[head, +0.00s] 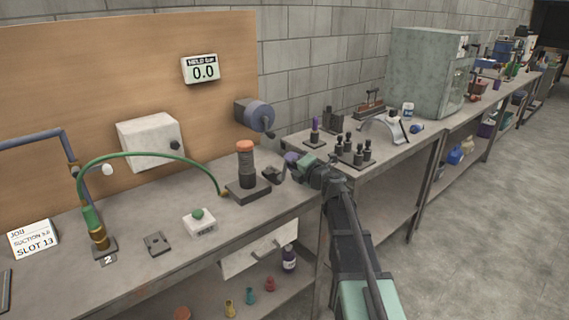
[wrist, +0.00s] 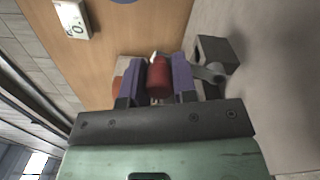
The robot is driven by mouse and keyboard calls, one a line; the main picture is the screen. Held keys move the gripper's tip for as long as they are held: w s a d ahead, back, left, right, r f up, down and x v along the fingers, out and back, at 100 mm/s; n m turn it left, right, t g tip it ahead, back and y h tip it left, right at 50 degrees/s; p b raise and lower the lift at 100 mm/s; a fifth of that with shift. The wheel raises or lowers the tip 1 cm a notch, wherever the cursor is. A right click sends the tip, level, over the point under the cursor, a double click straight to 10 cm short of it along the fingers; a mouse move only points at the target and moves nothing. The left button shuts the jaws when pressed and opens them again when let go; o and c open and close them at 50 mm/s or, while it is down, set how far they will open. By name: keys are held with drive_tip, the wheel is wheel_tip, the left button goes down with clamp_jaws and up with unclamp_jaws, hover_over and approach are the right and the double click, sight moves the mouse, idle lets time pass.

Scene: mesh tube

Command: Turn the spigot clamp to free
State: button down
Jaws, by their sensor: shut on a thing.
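The mesh tube (head: 247,174), dark with an orange top (head: 246,146), stands upright on a dark base block (head: 248,190) near the bench's right end. A dark grey clamp piece (head: 273,175) sits just right of it. In the wrist view a grey block (wrist: 217,48) with a rounded grey lever (wrist: 208,73) lies right of my fingers. My gripper (wrist: 158,75) has purple fingers shut on a red cylindrical knob, apparently the clamp's handle (wrist: 159,78). In the head view my gripper (head: 291,160) reaches in from the right, and the knob is hidden. Part of the orange top shows behind the left finger.
A purple-grey round unit (head: 255,115) juts from the wooden board above. A green hose (head: 150,155) arches over the bench on the left. A white button box (head: 199,221) stands in front. The display (head: 201,69) reads 0.0. A side bench (head: 385,190) holds dark fittings.

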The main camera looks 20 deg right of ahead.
drive_tip(key=c, duration=0.9)
unclamp_jaws()
drive_tip(key=v, duration=1.1)
drive_tip(key=shift+w, duration=0.1)
